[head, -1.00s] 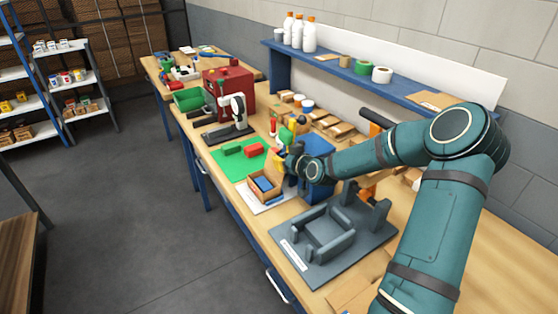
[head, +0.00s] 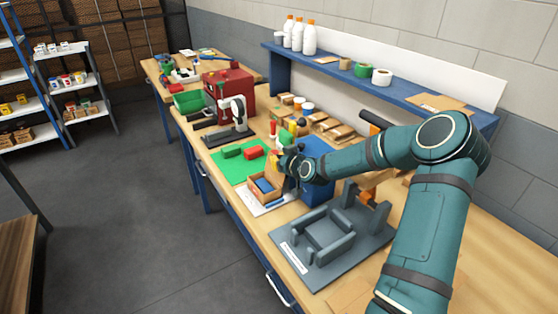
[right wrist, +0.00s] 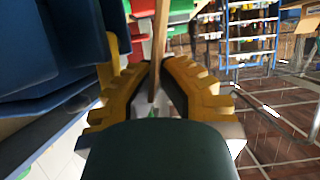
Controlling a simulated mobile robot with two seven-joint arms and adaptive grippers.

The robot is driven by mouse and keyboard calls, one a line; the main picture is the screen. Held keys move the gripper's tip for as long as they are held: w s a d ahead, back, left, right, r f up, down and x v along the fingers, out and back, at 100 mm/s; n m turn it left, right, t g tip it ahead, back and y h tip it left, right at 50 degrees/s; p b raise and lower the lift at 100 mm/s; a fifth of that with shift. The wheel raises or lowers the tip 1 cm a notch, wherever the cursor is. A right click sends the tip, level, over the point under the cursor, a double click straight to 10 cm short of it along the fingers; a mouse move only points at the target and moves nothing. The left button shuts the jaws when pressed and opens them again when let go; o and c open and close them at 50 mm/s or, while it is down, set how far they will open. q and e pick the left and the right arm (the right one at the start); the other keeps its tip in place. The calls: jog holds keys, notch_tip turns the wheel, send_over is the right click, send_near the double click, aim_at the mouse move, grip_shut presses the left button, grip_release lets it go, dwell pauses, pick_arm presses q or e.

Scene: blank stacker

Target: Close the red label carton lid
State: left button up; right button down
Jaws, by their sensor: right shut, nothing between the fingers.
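The small brown open carton (head: 256,195) stands on a white sheet near the front edge of the bench, with blue contents (head: 264,185) inside. Its lid (head: 275,166) stands raised at the back side, partly hidden by my right gripper (head: 284,158). A red label on the carton cannot be made out. My right gripper is shut and empty, right at the raised lid. In the right wrist view its yellow fingers (right wrist: 160,68) flank a thin brown upright edge (right wrist: 157,40), probably the lid seen edge-on; contact cannot be told. My left gripper is out of view.
A blue bin (head: 316,168) stands close right of the carton. A grey fixture (head: 345,250) lies nearer on the bench. A green mat (head: 229,167) with red and green blocks is beyond the carton. The red machine (head: 232,90) stands farther back.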

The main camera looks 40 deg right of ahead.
jog(key=shift+a+f+b, duration=0.1)
jog(key=shift+a+b, duration=0.15)
jog(key=shift+b, duration=0.45)
jog(key=a+n+h+b, duration=0.1)
jog(key=b, duration=0.1)
jog(key=a+n+b, duration=0.1)
jog(key=b, duration=0.2)
jog(key=a+n+h+b, duration=0.1)
jog(key=b, duration=0.1)
jog(key=shift+w+a+n+h, duration=0.15)
jog(key=shift+w+n+h, duration=0.1)
jog(key=shift+n+h, duration=0.05)
jog(key=shift+a+n+h+b, duration=0.4)
jog(key=shift+n+h+b, duration=0.1)
jog(key=shift+b, duration=0.05)
